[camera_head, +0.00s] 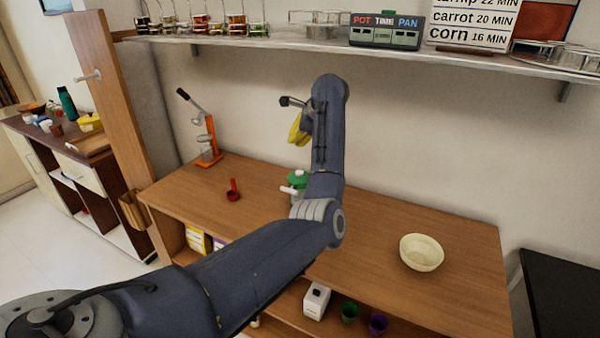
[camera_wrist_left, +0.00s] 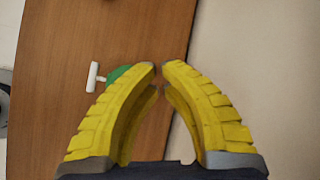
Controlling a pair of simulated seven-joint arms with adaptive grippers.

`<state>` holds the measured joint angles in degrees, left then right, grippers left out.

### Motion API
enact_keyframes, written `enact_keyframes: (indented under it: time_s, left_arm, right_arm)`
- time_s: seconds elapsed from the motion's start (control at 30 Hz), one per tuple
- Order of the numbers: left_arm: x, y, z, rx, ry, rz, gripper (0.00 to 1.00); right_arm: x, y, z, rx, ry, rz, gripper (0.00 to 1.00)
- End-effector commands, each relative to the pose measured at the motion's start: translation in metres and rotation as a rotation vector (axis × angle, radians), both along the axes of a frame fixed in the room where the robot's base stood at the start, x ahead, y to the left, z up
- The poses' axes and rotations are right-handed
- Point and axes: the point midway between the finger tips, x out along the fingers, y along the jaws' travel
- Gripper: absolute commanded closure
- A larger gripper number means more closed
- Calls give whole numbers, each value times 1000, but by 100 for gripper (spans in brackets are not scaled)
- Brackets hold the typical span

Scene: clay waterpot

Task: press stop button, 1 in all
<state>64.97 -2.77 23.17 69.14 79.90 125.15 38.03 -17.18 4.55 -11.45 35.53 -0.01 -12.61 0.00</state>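A dark timer box (camera_head: 386,31) marked POT TIME PAN stands on the wall shelf at the top right of the head view. A green piece shows at its top edge. I cannot make out which part of it is a stop button. My left gripper (camera_head: 297,133) has yellow fingers and is below and left of the timer, partly hidden behind my arm. In the left wrist view its fingertips (camera_wrist_left: 159,68) nearly meet with nothing between them. The timer is not in the left wrist view. My right gripper is not in view.
The shelf (camera_head: 290,44) also holds jars, glass dishes and a cooking-time sign (camera_head: 474,22). On the wooden counter (camera_head: 375,225) are an orange press (camera_head: 209,140), a red ladle (camera_head: 233,191), a green object with a white handle (camera_head: 297,180) and a cream bowl (camera_head: 421,252).

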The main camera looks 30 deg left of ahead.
Motion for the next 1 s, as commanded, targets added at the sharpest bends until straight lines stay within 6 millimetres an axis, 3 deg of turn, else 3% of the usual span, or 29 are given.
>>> enact_keyframes:
  time_s: [0.6, 1.0]
  left_arm:
    - [0, 0, -66, 1, 4, -1, 100]
    - [0, 0, -83, 1, 1, 0, 100]
  right_arm:
    - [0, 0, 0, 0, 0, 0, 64]
    - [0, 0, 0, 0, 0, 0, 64]
